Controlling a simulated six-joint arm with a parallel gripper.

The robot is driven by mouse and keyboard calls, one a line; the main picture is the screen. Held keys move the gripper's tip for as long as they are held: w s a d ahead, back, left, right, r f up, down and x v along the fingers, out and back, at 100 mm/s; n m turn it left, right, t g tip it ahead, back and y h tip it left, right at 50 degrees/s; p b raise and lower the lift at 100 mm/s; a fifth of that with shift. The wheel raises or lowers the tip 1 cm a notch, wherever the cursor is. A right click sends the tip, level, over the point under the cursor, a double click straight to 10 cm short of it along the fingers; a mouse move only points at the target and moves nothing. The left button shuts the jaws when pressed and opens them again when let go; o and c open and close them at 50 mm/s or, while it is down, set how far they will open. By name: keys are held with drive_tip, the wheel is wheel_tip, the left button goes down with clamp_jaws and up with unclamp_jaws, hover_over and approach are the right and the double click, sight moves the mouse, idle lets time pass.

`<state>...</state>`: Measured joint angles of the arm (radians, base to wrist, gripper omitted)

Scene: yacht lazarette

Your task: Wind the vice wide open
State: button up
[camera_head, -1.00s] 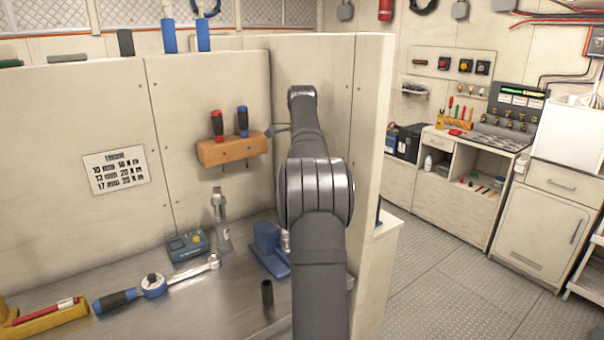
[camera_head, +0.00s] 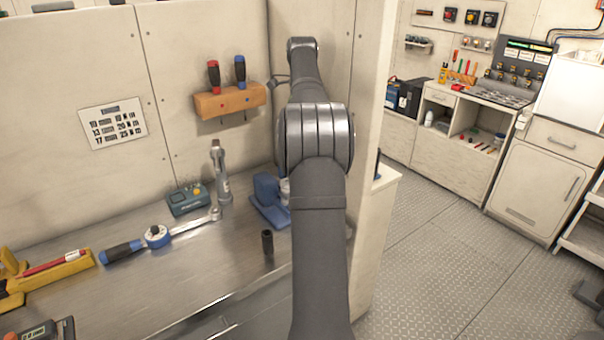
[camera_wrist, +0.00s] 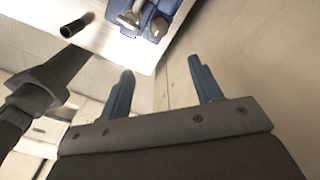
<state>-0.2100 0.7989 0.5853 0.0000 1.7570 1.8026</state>
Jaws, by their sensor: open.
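The blue vice (camera_head: 266,203) stands on the metal bench top, partly hidden behind my arm in the head view. In the wrist view, blue vice parts (camera_wrist: 168,8) and a round metal part show at the top edge, cut off by the frame. How far its jaws are apart cannot be told. My gripper (camera_wrist: 160,78) shows in the wrist view as two blue fingers spread apart with nothing between them. It is apart from the vice. In the head view my gripper is hidden behind my arm.
A wooden rack (camera_head: 231,101) holds screwdrivers on the wall. A partition (camera_head: 375,130) rises right of my arm.

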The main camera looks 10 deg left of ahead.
wheel_tip(320, 180, down, 17)
drive_tip(key=shift+r, duration=0.1)
idle(0.3)
drive_tip(key=c, duration=1)
drive_tip(key=shift+n, duration=0.8)
drive_tip(key=o, duration=1)
wheel_tip(320, 180, up, 17)
drive_tip(key=shift+r, duration=0.2)
